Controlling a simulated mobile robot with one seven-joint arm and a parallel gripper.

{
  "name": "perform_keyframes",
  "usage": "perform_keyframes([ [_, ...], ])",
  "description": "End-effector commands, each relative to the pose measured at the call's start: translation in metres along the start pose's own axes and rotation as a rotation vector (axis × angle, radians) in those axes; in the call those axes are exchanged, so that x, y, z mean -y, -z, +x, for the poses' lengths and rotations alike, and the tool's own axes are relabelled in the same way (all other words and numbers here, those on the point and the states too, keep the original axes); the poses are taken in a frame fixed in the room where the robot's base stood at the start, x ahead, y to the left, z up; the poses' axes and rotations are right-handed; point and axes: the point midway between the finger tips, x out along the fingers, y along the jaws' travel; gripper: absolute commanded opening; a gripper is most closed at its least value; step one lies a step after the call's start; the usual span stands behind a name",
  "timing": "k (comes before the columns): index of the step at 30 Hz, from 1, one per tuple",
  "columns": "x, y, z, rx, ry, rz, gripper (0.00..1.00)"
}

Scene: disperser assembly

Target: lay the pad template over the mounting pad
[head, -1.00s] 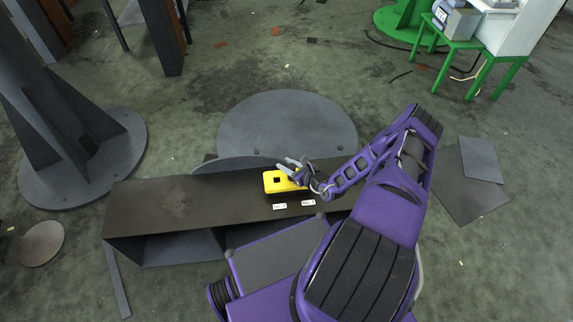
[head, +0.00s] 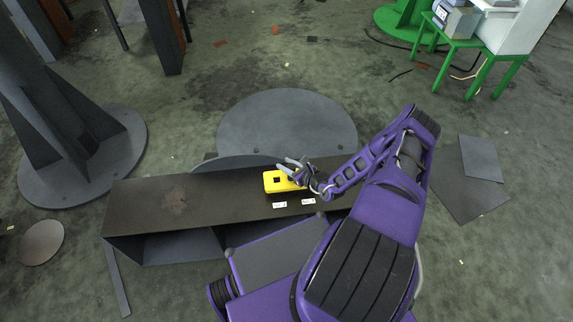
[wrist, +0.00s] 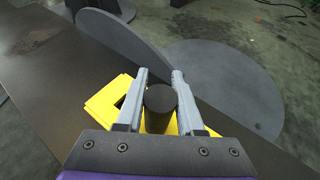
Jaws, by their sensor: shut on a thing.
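The yellow pad template (head: 271,186) is a flat plate with a square dark opening, at the middle of the dark bench top. In the wrist view the template (wrist: 105,101) shows below and to the left of the fingers, with a dark round knob (wrist: 160,98) standing up from it. I cannot tell whether the template touches the surface below. I cannot make out the mounting pad.
The bench (head: 150,205) is a long dark beam, clear to the left of the template. Two small white labels (head: 279,205) lie just in front of the template. A large grey disc (head: 290,120) lies behind the bench. A grey pillar base (head: 100,165) stands at left.

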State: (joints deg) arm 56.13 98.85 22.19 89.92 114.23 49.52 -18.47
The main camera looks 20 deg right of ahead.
Motion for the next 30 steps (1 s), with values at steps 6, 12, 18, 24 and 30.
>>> perform_keyframes([
  [6, 0.0004, -0.0013, 0.0002, 0.002, 0.001, -0.001, 0.0],
  [12, 0.0002, 0.0001, 0.0008, 0.002, 0.0, 0.0, 0.0],
  [18, 0.0004, 0.0032, 0.0022, 0.002, 0.0, -0.001, 0.0],
  [24, 0.0006, 0.004, 0.0026, 0.003, 0.0, -0.001, 0.0],
  [30, 0.0005, 0.0042, 0.0025, 0.002, 0.0, -0.001, 0.56],
])
